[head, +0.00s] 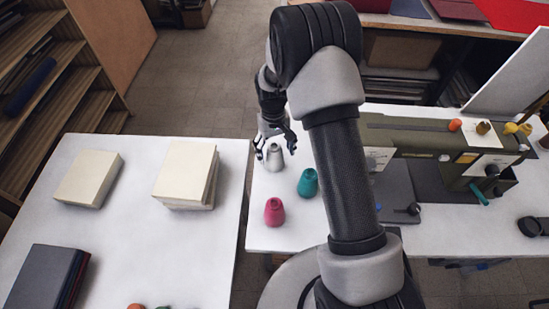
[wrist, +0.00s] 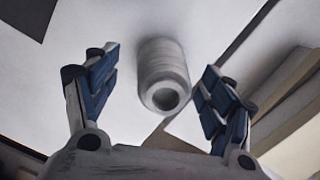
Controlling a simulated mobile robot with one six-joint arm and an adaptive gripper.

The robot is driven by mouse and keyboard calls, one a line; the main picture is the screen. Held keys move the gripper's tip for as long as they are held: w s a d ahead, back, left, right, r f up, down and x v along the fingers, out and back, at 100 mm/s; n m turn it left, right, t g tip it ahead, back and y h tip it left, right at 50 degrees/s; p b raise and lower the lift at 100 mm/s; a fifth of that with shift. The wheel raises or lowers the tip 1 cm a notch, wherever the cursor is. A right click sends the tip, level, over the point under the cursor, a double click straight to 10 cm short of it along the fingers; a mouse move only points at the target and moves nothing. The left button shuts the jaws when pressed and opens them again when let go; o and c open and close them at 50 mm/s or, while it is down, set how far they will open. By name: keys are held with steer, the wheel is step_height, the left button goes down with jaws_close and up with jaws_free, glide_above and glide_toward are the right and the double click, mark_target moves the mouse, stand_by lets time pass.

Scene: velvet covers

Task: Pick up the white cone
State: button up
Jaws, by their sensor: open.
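The white cone (head: 274,158), a greyish-white thread cone, stands on the white table near its left edge in the head view. In the wrist view the white cone (wrist: 163,76) shows between and beyond the fingertips, its round top opening facing the camera. My gripper (head: 275,143) is open, with its fingers around and just above the cone in the head view. In the wrist view my gripper (wrist: 158,85) has one finger on each side of the cone, with visible gaps. No contact shows.
A teal cone (head: 307,182) and a pink cone (head: 274,211) stand close by on the same table (head: 290,238). A green sewing machine (head: 430,137) is to the right. Stacked cream books (head: 185,175) lie on the left table, across a narrow gap.

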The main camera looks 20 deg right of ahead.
mark_target(275, 158)
steer(key=f, duration=0.1)
steer(key=f+b, duration=0.1)
steer(key=f, duration=0.2)
steer(key=shift+s+a+f, duration=0.1)
steer(key=shift+s+a, duration=0.05)
steer(key=shift+s, duration=0.15)
steer(key=c, duration=1.2)
steer(key=shift+o, duration=0.2)
steer(key=shift+r, duration=0.2)
